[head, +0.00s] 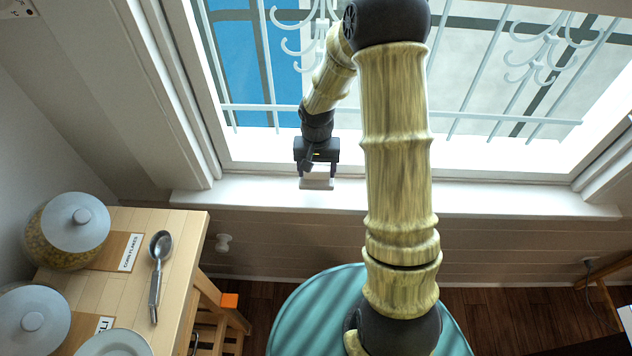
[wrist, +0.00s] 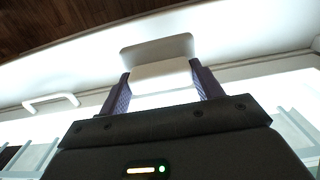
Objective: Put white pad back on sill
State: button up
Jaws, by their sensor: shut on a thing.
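My gripper (head: 317,172) hangs at the window, over the white sill (head: 260,194). It is shut on a small white pad (head: 317,184), which shows just below the fingers. In the wrist view the two purple fingers (wrist: 160,92) press on either side of the pad (wrist: 160,73). A pale face with rounded corners shows just beyond the fingertips. The bright sill (wrist: 238,40) lies behind it. I cannot tell whether the pad touches the sill, or is a little above it.
A barred window stands behind the sill. A white handle-like bar (wrist: 50,101) shows at left in the wrist view. A wooden table (head: 185,245) at left holds a spoon (head: 157,272) and lidded jars (head: 75,225). The sill's right stretch (head: 510,202) is clear.

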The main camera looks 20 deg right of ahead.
aim_at(317, 180)
jog(key=shift+f, duration=0.8)
jog(key=shift+f, duration=1.9)
jog(key=shift+f, duration=0.1)
jog(key=o, duration=0.9)
jog(key=shift+r, duration=0.2)
notch_tip(317, 180, up, 12)
jog(key=shift+f, duration=0.1)
